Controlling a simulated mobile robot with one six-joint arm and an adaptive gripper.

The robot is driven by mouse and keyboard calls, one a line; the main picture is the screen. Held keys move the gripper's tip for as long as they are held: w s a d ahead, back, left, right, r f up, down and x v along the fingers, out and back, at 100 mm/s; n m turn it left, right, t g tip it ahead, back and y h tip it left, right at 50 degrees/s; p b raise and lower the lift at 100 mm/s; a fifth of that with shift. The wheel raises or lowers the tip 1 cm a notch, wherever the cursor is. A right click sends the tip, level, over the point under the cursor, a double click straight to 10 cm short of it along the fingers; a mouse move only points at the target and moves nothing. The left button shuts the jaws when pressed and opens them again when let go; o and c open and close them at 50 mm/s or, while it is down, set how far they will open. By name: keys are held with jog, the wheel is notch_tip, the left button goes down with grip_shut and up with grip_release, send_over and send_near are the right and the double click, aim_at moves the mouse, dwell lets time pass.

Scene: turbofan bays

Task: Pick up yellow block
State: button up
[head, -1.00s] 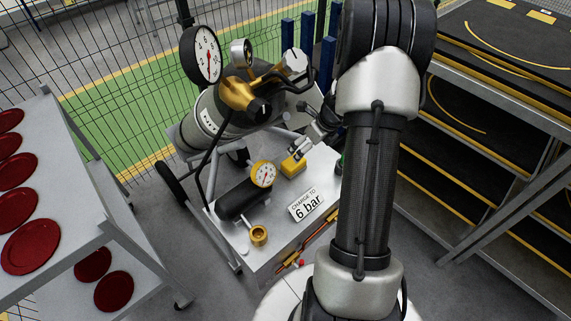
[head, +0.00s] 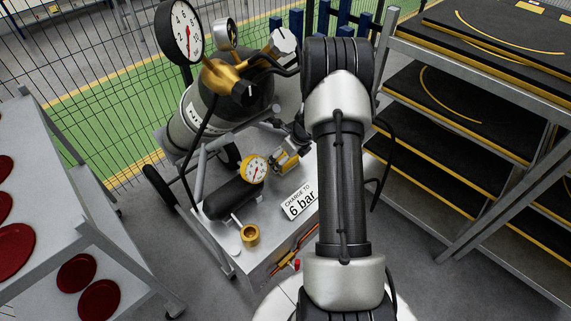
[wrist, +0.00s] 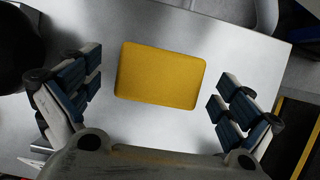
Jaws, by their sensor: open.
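The yellow block (wrist: 160,75) lies flat on the grey metal cart top (wrist: 220,35) in the wrist view. My gripper (wrist: 160,90) is open, with one blue-padded finger to the left of the block and one to the right, lower in the picture. A gap shows on both sides, so neither finger touches it. In the head view the yellow block (head: 283,164) is partly hidden by my gripper (head: 288,158), which is over it beside the small yellow gauge.
A yellow-rimmed gauge (head: 255,170) and black cylinder (head: 233,197) stand close left of the block. A "6 bar" sign (head: 299,203) is in front. A gas cylinder (head: 205,115) rises behind. Shelves (head: 470,100) stand right, a rack with red plates (head: 60,200) left.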

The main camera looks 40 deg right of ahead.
jog(key=shift+x, duration=0.75)
jog(key=shift+r, duration=0.1)
jog(key=shift+c, duration=0.2)
jog(key=c, duration=1.3)
jog(key=shift+o, duration=0.2)
jog(key=r+p, duration=0.1)
jog(key=r, duration=0.1)
jog(key=r+p, duration=0.1)
jog(key=r, duration=0.2)
jog(key=r+p, duration=0.1)
jog(key=r, duration=0.1)
jog(key=shift+s+d+r+p, duration=0.1)
jog(key=shift+s+r+p, duration=0.1)
jog(key=shift+s+p, duration=0.1)
jog(key=s+d+b, duration=0.1)
jog(key=s, duration=1.6)
jog(key=shift+s+f+b, duration=0.2)
jog(key=shift+s+b, duration=0.05)
jog(key=shift+b, duration=0.15)
jog(key=shift+d, duration=0.15)
